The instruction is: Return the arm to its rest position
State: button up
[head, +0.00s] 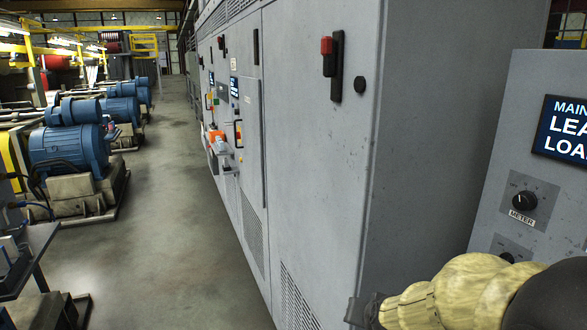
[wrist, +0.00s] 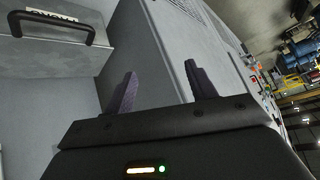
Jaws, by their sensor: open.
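My arm, in a pale yellow ribbed cover, enters at the bottom right of the head view. My gripper (head: 362,312) shows there only in part, as a dark shape at the bottom edge in front of the grey cabinets. In the wrist view my gripper (wrist: 163,88) shows two dark fingers standing well apart. It is open, with nothing between the fingers. A grey cabinet (wrist: 160,60) lies beyond the fingertips; I cannot tell how far off it is.
Tall grey cabinets (head: 315,180) stand close ahead, with a red-and-black handle (head: 332,65). A grey panel (head: 510,150) with a meter knob (head: 524,201) stands at right. Blue motors (head: 70,148) line the left. The floor aisle (head: 165,220) is clear. The wrist view shows a black handle (wrist: 57,30).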

jog(key=s+f+n+g, duration=0.3)
jog(key=s+f+g, duration=0.3)
jog(key=s, duration=0.6)
jog(key=shift+f+n, duration=0.35)
jog(key=shift+n, duration=0.05)
jog(key=shift+a, duration=0.1)
